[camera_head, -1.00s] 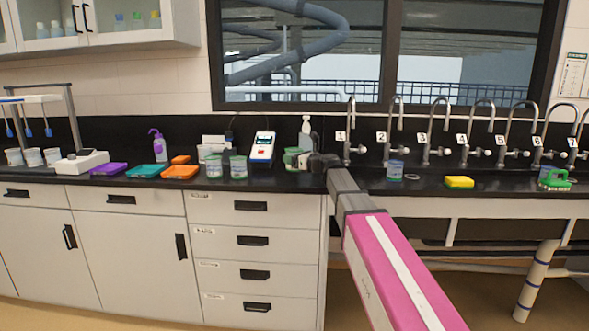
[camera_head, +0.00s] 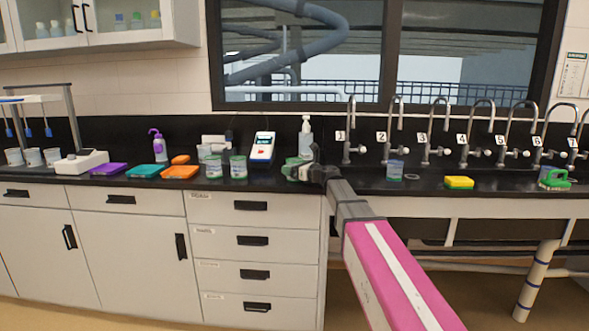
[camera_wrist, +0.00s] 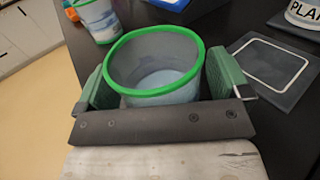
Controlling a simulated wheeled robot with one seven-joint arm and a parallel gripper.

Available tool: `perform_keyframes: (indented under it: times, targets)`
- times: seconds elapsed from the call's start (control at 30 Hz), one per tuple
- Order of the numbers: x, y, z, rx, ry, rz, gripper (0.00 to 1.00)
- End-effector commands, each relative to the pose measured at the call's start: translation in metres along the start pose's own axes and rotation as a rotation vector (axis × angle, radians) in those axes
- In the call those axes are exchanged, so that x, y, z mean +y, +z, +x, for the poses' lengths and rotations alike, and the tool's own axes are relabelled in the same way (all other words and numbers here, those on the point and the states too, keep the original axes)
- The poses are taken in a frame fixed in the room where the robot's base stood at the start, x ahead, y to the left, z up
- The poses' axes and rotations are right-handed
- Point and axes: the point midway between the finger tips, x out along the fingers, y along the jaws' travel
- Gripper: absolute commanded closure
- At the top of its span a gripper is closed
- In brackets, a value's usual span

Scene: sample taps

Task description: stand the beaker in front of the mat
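The beaker (camera_wrist: 152,68) is a clear grey cup with a bright green rim and pale contents, upright in the wrist view. My gripper (camera_wrist: 158,82) has one green-padded finger on each side of it, close against the rim, and looks shut on it. In the head view my gripper (camera_head: 297,170) is low over the counter and largely hides the beaker. I cannot tell whether its base touches the counter. The mat (camera_wrist: 268,68), dark with a white outline, lies flat to the right of the beaker in the wrist view, on the wall side, apart from it.
A white pump bottle (camera_head: 306,141) stands behind my gripper. Another green-rimmed beaker (camera_head: 238,167) and a blue-and-white meter (camera_head: 262,147) stand to the left. The counter's front edge is close on the wrist view's left.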

Motion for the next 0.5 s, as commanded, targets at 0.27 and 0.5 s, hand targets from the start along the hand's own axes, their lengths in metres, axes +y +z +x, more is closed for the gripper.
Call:
perform_keyframes:
  times: [0.27,0.5]
  targets:
    - [0.000,0.001,0.000,0.000,0.000,0.000,0.06]
    - [0.002,0.003,-0.023,0.000,-0.001,0.001,0.06]
